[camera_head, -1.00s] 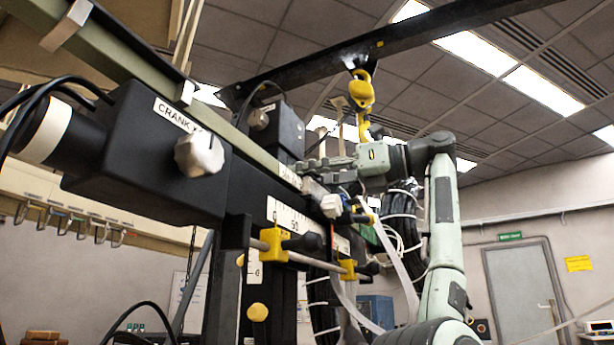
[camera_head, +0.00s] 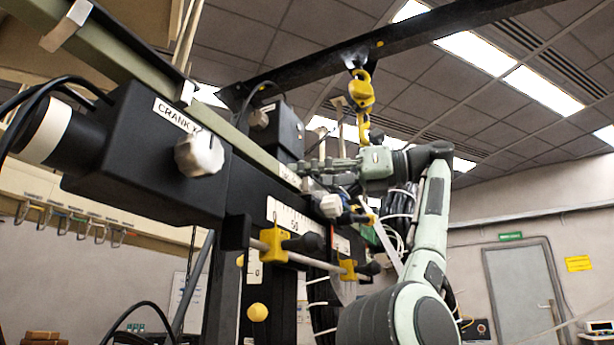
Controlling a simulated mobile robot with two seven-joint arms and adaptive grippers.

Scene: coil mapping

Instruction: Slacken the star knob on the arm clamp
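My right arm comes up from the bottom right. Its gripper (camera_head: 310,172) points left, beside the pale beam and above a small white knob (camera_head: 331,206). The fingers are small and overlap the machine, so their opening and any contact are unclear. Two yellow clamps sit on a horizontal rod: a nearer one (camera_head: 272,245) with a black knob (camera_head: 304,243), and a farther one (camera_head: 347,270) with a black knob (camera_head: 370,268). A larger white lobed knob (camera_head: 200,153) is on the black crank box. No label shows which one is the arm-clamp knob. My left gripper is out of view.
The black crank box (camera_head: 135,150) and the pale beam (camera_head: 130,60) fill the left. A yellow hook (camera_head: 361,90) hangs from a dark overhead beam (camera_head: 410,38), close above my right wrist. Cable bundles (camera_head: 400,205) hang behind my arm. Space toward the door (camera_head: 523,295) looks open.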

